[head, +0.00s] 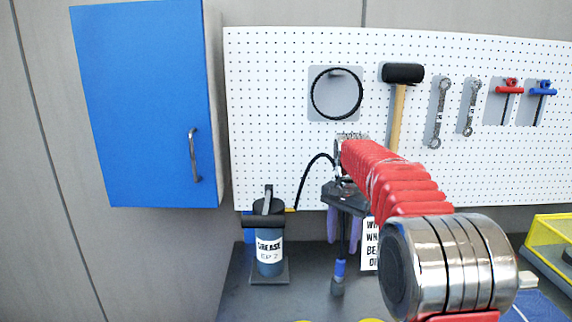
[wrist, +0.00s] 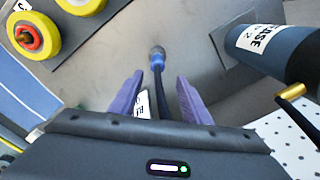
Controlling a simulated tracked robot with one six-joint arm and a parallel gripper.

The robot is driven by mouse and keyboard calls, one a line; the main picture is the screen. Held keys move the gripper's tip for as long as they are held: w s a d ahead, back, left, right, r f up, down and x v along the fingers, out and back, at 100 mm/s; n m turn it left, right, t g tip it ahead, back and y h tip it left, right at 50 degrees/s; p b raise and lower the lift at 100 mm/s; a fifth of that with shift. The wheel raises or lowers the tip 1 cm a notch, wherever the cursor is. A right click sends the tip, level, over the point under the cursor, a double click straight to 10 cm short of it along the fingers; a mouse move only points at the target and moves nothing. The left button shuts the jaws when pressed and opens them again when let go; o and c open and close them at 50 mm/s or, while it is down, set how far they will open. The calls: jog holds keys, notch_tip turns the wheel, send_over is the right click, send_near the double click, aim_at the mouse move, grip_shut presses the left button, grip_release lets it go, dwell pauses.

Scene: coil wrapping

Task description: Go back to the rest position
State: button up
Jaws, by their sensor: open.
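My gripper (head: 342,240) hangs over the dark bench, left of the silver joint of my arm. Its two purple fingers (wrist: 155,95) are apart in the wrist view. A dark rod with a blue collar (head: 340,268) runs down between the fingers to a rounded grey end near the bench. It also shows between the fingers in the wrist view (wrist: 157,62). I cannot tell whether the rod is fixed to the gripper or stands on the bench. No finger is seen pressing on it.
A grease canister (head: 268,240) stands left of my gripper; a black hose (head: 312,168) arches up from its brass fitting. Yellow rollers (wrist: 37,36) show in the wrist view. A blue cabinet (head: 145,105) and tool pegboard (head: 275,110) are behind. A yellow-framed bin (head: 550,243) stands right.

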jog(key=s+n+t, duration=0.5)
jog(key=s+n, duration=0.3)
jog(key=s, duration=2.8)
jog(key=shift+a+f, duration=0.2)
jog(key=shift+f, duration=0.05)
